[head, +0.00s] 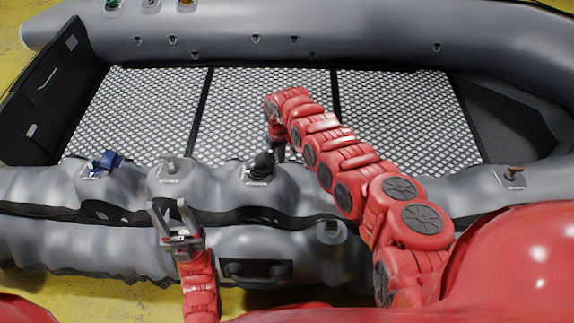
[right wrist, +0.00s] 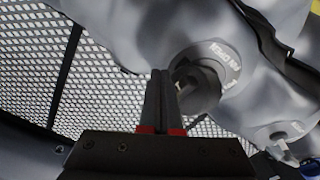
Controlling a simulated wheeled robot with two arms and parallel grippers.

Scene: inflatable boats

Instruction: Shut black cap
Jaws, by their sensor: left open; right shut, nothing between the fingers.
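The black cap (head: 261,166) sits on a valve on top of the near grey tube of the boat. In the right wrist view the black cap (right wrist: 207,84) shows as a dark round piece beside a grey ring with lettering. I cannot tell exactly how far it is open. My right gripper (head: 279,156) is shut and empty, just right of the cap; in the right wrist view its fingertips (right wrist: 161,74) are close to the cap's left side, and contact is unclear. My left gripper (head: 168,208) is open and empty, over the near tube, left of the cap.
A blue valve cap (head: 105,161), a grey valve (head: 171,164) and a brown-handled valve (head: 514,172) stand along the same tube. The far tube (head: 330,40) carries more valves.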

